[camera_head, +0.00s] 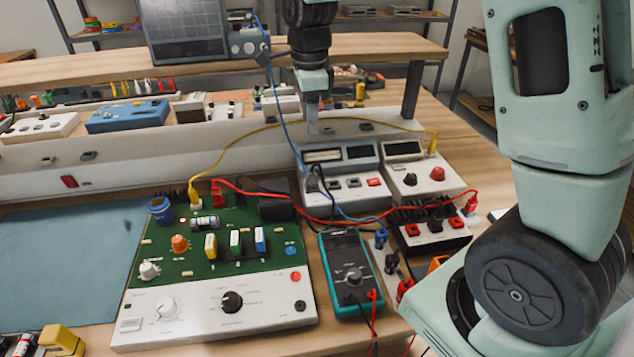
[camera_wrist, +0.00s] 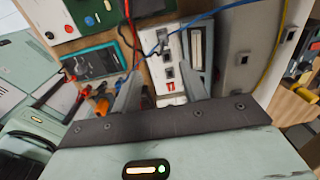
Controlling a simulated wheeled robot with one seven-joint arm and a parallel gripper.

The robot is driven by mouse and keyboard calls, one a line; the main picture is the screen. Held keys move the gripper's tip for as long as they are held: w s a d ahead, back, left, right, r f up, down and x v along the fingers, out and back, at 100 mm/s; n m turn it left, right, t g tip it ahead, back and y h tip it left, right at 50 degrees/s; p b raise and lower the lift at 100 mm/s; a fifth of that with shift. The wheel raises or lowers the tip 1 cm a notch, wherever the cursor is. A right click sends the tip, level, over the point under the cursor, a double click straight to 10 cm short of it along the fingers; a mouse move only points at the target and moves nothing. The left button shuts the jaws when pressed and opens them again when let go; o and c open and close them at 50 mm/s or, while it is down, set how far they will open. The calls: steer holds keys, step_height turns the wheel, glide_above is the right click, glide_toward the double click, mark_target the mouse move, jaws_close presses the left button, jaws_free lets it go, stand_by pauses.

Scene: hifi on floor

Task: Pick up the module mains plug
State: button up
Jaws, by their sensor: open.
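A small black plug-like piece (camera_head: 313,178) with a thin dark lead rests against the left front of a grey instrument (camera_head: 338,158). It may be the module mains plug, but I cannot tell for certain. In the wrist view, a dark piece with a lead (camera_wrist: 157,47) shows between the fingertips, over the instrument's pale panel. My gripper (camera_head: 312,127) points down above the back edge of the instrument, above and behind the black piece. In the wrist view, its two fingers (camera_wrist: 160,58) are spread with nothing held between them.
A green circuit board module (camera_head: 215,240) and a teal multimeter (camera_head: 347,272) lie in front. A second instrument (camera_head: 420,172) and a black terminal block (camera_head: 432,228) stand right. Blue, red and yellow leads cross nearby. A long pale rail (camera_head: 120,163) runs behind. The blue mat (camera_head: 60,250) is mostly clear.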

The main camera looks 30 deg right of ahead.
steer(key=p, duration=0.2)
glide_toward(312, 174)
steer(key=f, duration=0.5)
steer(key=shift+s+a+f, duration=0.15)
steer(key=shift+a, duration=0.05)
steer(key=shift+w+d+f+p, duration=0.15)
steer(key=shift+f+p, duration=0.1)
steer(key=shift+f, duration=1.05)
steer(key=shift+w+d+f+p, duration=0.1)
steer(key=shift+f+p, duration=0.15)
steer(key=shift+f, duration=1.1)
jaws_close()
